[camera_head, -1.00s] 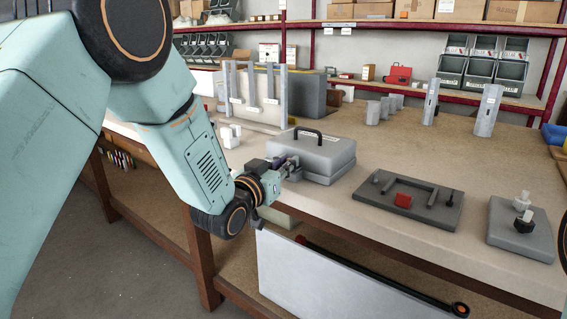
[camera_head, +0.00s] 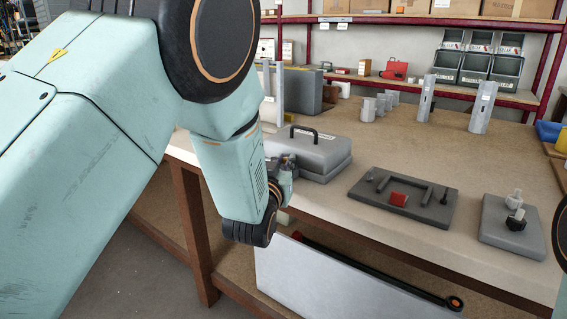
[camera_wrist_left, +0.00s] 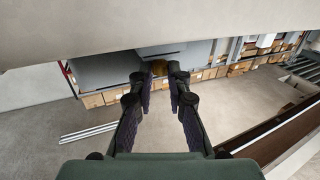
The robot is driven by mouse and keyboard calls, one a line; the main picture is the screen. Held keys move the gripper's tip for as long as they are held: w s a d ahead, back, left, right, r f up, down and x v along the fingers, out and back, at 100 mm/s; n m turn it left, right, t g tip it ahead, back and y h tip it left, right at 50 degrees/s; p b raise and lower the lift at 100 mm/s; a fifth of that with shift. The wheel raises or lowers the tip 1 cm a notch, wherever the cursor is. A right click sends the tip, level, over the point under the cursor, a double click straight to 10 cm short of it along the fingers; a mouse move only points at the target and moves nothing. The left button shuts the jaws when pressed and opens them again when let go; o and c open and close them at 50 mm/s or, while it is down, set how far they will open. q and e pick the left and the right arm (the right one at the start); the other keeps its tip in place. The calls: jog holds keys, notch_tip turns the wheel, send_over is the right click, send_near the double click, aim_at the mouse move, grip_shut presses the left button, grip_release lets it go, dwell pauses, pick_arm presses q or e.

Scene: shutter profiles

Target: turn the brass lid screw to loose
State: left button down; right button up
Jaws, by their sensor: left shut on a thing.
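The grey case (camera_head: 318,155) with a black handle on its lid stands near the front edge of the bench in the head view. My left gripper (camera_head: 287,165) is at the case's left front side, mostly hidden behind my own wrist. In the left wrist view, its two dark fingers (camera_wrist_left: 162,72) come close together at the tips, around a small brownish, brass-coloured patch (camera_wrist_left: 163,49). This looks like the brass lid screw, but its turn position cannot be made out. The right gripper does not show.
Grey uprights (camera_head: 482,108) stand farther back. A pale panel (camera_head: 340,285) is below the bench's front edge.

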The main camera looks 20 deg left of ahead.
pick_arm(q)
jog(key=c, duration=1.3)
grip_release()
jog(key=shift+r, duration=0.1)
notch_tip(320, 180, up, 10)
